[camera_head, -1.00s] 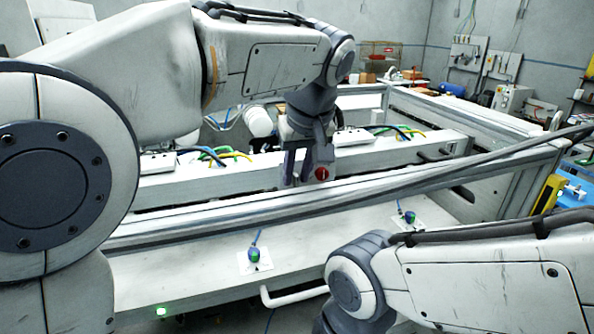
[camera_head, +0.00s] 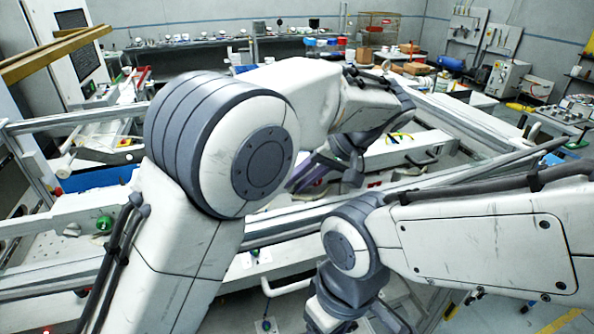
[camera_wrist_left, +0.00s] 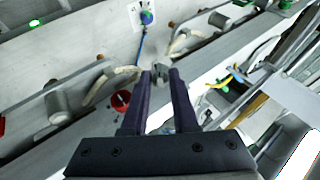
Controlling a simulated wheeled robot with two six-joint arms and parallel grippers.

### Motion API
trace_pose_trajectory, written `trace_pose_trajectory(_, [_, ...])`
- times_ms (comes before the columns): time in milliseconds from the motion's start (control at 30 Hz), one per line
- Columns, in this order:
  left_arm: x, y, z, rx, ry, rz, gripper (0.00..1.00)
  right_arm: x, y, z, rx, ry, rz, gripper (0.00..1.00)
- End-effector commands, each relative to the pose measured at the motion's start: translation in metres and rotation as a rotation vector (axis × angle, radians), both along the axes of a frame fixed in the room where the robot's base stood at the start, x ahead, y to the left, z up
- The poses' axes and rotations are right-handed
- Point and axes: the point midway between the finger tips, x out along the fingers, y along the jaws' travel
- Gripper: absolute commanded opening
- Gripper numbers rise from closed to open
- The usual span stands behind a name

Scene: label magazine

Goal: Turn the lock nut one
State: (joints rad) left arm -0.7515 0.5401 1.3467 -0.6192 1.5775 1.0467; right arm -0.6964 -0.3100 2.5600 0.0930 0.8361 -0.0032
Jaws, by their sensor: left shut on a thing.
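My left gripper (camera_wrist_left: 161,76) reaches into the rail area, and its two dark fingers are close together in the left wrist view. They are shut on a small grey metal piece, which looks like the lock nut (camera_wrist_left: 160,71). In the head view, my left gripper (camera_head: 306,178) is partly behind my own arm, and the nut is hidden there. My right arm comes in from the right, but its fingertips do not show.
In the left wrist view, a red round part (camera_wrist_left: 121,99) sits beside the left finger, and a blue cable (camera_wrist_left: 140,46) runs to a fitting on a white plate. Grey cylinders and pale hoses flank the fingers. Long rails (camera_head: 460,182) cross the head view.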

Motion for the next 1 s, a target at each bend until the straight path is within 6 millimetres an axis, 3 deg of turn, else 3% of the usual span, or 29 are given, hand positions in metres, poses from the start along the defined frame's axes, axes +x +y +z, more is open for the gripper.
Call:
trace_pose_trajectory(567, [0.0004,-0.0014,-0.0001,0.036,0.010,-0.002,0.00,0.0000,0.0000,0.0053,0.000,0.000,-0.001,0.61])
trace_pose_trajectory(600, [0.0004,-0.0014,-0.0001,0.036,0.010,-0.002,0.39,0.0000,0.0000,0.0053,0.000,0.000,0.000,0.61])
trace_pose_trajectory(1000, [0.0001,-0.0012,0.0051,0.035,0.011,0.002,0.40,-0.0001,0.0000,0.0101,0.000,0.000,0.000,0.61])
